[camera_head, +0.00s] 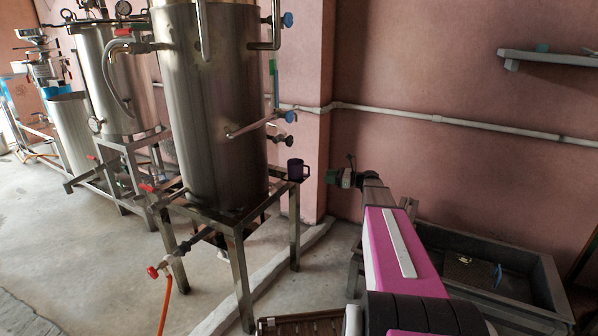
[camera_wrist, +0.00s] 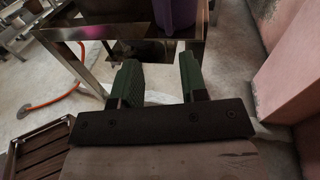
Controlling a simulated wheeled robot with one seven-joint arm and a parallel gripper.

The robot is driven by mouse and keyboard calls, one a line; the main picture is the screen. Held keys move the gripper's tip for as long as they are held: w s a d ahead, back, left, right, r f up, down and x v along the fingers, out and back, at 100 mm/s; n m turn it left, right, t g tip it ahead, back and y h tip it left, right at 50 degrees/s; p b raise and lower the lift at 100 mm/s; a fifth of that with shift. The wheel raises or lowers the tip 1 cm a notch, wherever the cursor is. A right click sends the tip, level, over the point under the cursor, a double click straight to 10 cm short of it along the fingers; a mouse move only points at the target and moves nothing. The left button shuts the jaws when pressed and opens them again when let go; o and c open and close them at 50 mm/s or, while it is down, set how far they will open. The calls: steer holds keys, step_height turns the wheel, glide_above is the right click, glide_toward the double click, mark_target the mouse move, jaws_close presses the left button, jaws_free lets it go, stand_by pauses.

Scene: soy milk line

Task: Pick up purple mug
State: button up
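The purple mug (camera_head: 295,169) is small and dark, and stands upright on the corner of the metal stand beside the large steel tank in the head view. In the wrist view the lower part of the mug (camera_wrist: 176,14) shows at the top edge; its top is out of frame. My gripper (camera_head: 345,178) is to the right of the mug in the head view, apart from it. In the wrist view my gripper (camera_wrist: 157,72) has its two green fingers spread, with nothing between them. The mug is beyond the fingertips.
The steel tank (camera_head: 212,100) stands on the metal stand (camera_head: 236,235), close left of the mug. Valves and pipes (camera_head: 262,124) stick out above the mug. The pink wall (camera_head: 430,80) is behind. A grey sink (camera_head: 480,265) is at right. A slatted brown crate (camera_wrist: 38,152) is low at left.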

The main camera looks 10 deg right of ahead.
steer(key=d, duration=0.1)
glide_toward(299, 170)
steer(key=w+f, duration=0.1)
steer(key=w, duration=0.1)
steer(key=shift+m+t+y, duration=0.3)
steer(key=shift+m, duration=0.1)
steer(key=shift+s+f+x, duration=0.15)
steer(key=shift+x, duration=1.05)
steer(key=shift+s+f+x, duration=0.15)
steer(key=shift+x, duration=1.1)
steer(key=shift+a, duration=0.15)
jaws_close()
